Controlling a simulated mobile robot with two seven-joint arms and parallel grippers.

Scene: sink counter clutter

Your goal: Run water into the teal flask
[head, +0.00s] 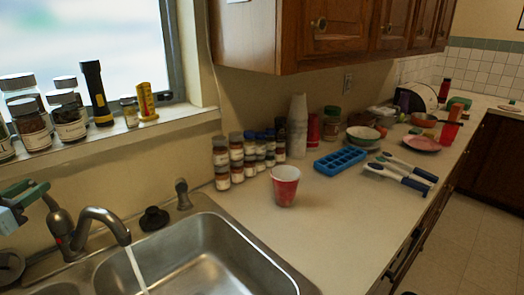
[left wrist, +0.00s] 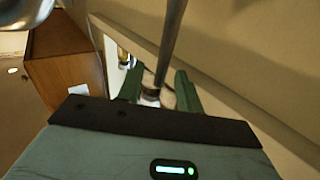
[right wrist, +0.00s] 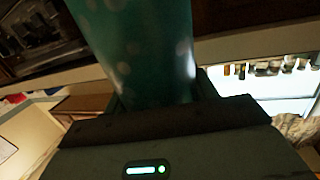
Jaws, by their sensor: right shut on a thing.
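The teal flask (right wrist: 135,45), spotted with pale dots, fills the upper middle of the right wrist view. My right gripper (right wrist: 160,92) is shut on it; neither shows in the head view. The faucet (head: 100,222) stands behind the sink at the lower left, and a stream of water (head: 136,268) runs from its spout into the basin. My left gripper (head: 28,196) is at the left edge, close to the faucet's lever (head: 50,203). In the left wrist view its green fingers (left wrist: 159,92) are apart, with a dark metal rod in line with the gap; contact cannot be told.
The steel sink (head: 215,262) lies in front of the faucet. A red cup (head: 285,187), spice jars (head: 237,160) and a blue ice tray (head: 340,160) stand on the counter. Jars and a flashlight (head: 95,90) line the windowsill. The counter's front is clear.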

